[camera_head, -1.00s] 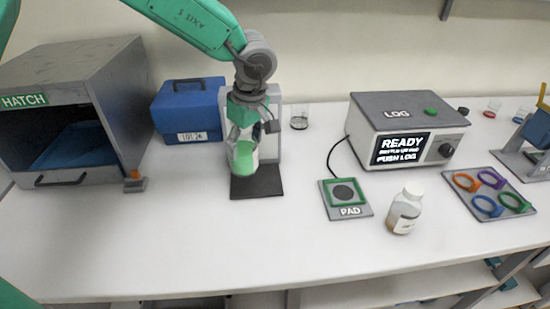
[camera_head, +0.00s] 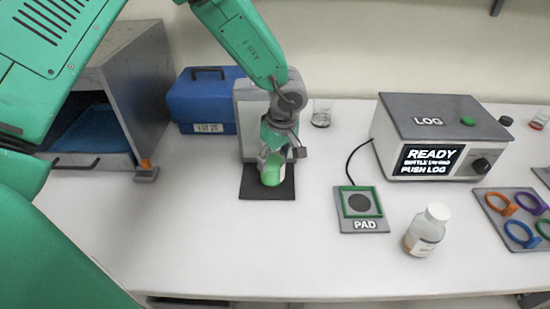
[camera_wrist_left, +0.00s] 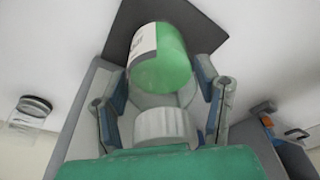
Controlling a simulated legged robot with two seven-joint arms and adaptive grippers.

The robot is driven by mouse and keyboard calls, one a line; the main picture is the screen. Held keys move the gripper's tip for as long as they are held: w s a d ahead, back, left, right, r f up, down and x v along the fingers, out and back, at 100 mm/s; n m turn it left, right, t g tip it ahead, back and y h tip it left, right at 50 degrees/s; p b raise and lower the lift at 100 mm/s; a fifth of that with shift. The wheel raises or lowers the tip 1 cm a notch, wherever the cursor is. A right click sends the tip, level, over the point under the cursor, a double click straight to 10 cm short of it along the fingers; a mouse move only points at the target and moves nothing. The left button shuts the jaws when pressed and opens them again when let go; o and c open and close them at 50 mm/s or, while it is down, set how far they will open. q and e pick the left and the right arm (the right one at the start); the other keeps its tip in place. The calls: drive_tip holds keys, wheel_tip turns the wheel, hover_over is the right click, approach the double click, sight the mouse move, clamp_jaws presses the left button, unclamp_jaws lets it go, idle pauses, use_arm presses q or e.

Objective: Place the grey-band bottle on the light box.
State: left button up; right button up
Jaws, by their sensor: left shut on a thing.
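My left gripper (camera_head: 282,155) reaches down from above and is shut on a bottle (camera_head: 272,174) with green contents. In the left wrist view the bottle (camera_wrist_left: 172,62) sits between the fingers, its white cap (camera_wrist_left: 166,126) toward my palm and a pale label on its side. The light box, a pale upright panel (camera_head: 250,95) with a dark base plate (camera_head: 255,190), stands directly behind and under the bottle. The bottle appears upright over the plate; whether it touches is unclear. My right gripper is not in view.
A white-capped bottle (camera_head: 427,230) stands right of the PAD (camera_head: 363,224). The LOG machine (camera_head: 440,130) is behind them. A blue case (camera_head: 203,100) and the hatch box (camera_head: 140,75) stand left. A glass jar (camera_head: 321,113) is right of the panel. The front-middle table is clear.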

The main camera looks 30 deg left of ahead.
use_arm(q)
drive_tip(key=shift+a+f, duration=0.3)
drive_tip(key=shift+a, duration=0.6)
drive_tip(key=o, duration=1.6)
drive_tip(key=shift+a+f, duration=0.1)
drive_tip(key=shift+a, duration=0.35)
drive_tip(key=shift+d, duration=0.35)
drive_tip(key=r, duration=0.1)
drive_tip(key=d+r, duration=0.1)
drive_tip(key=r, duration=0.1)
drive_tip(key=d+r, duration=0.1)
drive_tip(key=r, duration=0.1)
drive_tip(key=shift+d, duration=0.25)
drive_tip(key=r, duration=0.4)
drive_tip(key=a+r, duration=0.1)
drive_tip(key=r, duration=0.1)
drive_tip(key=shift+s+r, duration=0.2)
drive_tip(key=shift+s, duration=0.1)
drive_tip(key=shift+d+r, duration=0.25)
drive_tip(key=shift+d, duration=0.1)
drive_tip(key=shift+d+r, duration=0.15)
drive_tip(key=shift+d, duration=0.5)
drive_tip(key=shift+a, duration=0.1)
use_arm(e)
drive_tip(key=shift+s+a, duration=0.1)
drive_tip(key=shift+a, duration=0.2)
